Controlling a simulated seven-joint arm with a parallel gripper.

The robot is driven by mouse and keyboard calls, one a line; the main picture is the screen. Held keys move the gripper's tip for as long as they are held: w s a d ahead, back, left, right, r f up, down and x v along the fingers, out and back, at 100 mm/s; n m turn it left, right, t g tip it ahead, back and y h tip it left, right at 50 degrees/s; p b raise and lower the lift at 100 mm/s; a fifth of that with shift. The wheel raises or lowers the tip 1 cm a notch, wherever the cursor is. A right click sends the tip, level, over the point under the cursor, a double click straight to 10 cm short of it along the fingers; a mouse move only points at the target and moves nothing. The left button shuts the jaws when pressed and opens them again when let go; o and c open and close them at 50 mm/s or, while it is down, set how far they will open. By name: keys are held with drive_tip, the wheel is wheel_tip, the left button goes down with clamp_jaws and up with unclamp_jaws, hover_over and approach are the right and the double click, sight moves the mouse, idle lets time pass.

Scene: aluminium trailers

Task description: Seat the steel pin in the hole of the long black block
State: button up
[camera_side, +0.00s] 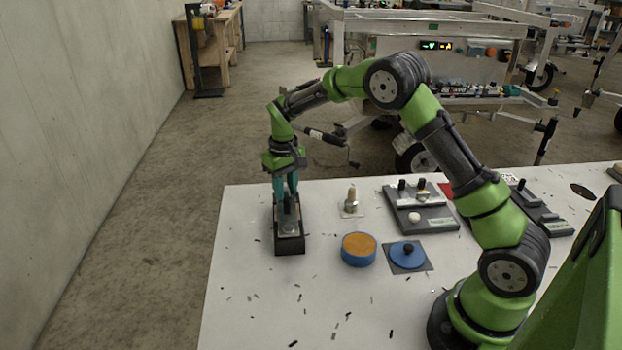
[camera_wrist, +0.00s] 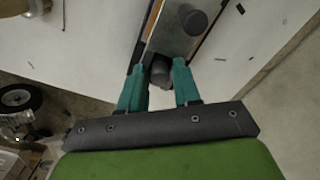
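The long black block (camera_side: 289,244) lies near the table's left edge, with a grey metal top; part of it also shows in the wrist view (camera_wrist: 172,40). My gripper (camera_side: 287,199) points down over its far part. In the wrist view, its teal fingers (camera_wrist: 159,66) close on a dark grey cylinder, which I take to be the steel pin (camera_wrist: 160,73). The pin looks upright at the block's end; its lower end and the hole are hidden, so I cannot tell how deep it sits. A second dark round post (camera_wrist: 195,21) stands on the block.
A brown-topped metal piece (camera_side: 351,200) stands on a pale pad to the right. A blue round tin (camera_side: 358,250), a blue lidded disc (camera_side: 408,255) and grey peg boards (camera_side: 432,222) lie further right. Small dark scraps dot the table (camera_side: 250,300); its front is otherwise free.

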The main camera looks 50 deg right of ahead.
sight(285, 189)
drive_tip(key=shift+o, duration=0.8)
drive_tip(key=s+a+r+t, duration=0.1)
drive_tip(key=s+r, duration=0.1)
drive_tip(key=r, duration=0.6)
drive_tip(key=s+a+r, duration=0.1)
drive_tip(key=s+r, duration=0.1)
drive_tip(key=r, duration=0.7)
drive_tip(key=s+a+r+t+y, duration=0.1)
drive_tip(key=s+a+r+t, duration=0.15)
drive_tip(key=s+r, duration=0.45)
drive_tip(key=s+a+f+m+t, duration=0.1)
drive_tip(key=s+a+f+t, duration=0.1)
drive_tip(key=s, duration=0.6)
drive_tip(key=s+a+f+t+y, duration=0.1)
drive_tip(key=s+a+f, duration=0.1)
drive_tip(key=s, duration=0.6)
drive_tip(key=shift+s+a+f+m+t, duration=0.2)
drive_tip(key=shift+f+m+t, duration=0.2)
drive_tip(key=shift+f, duration=0.3)
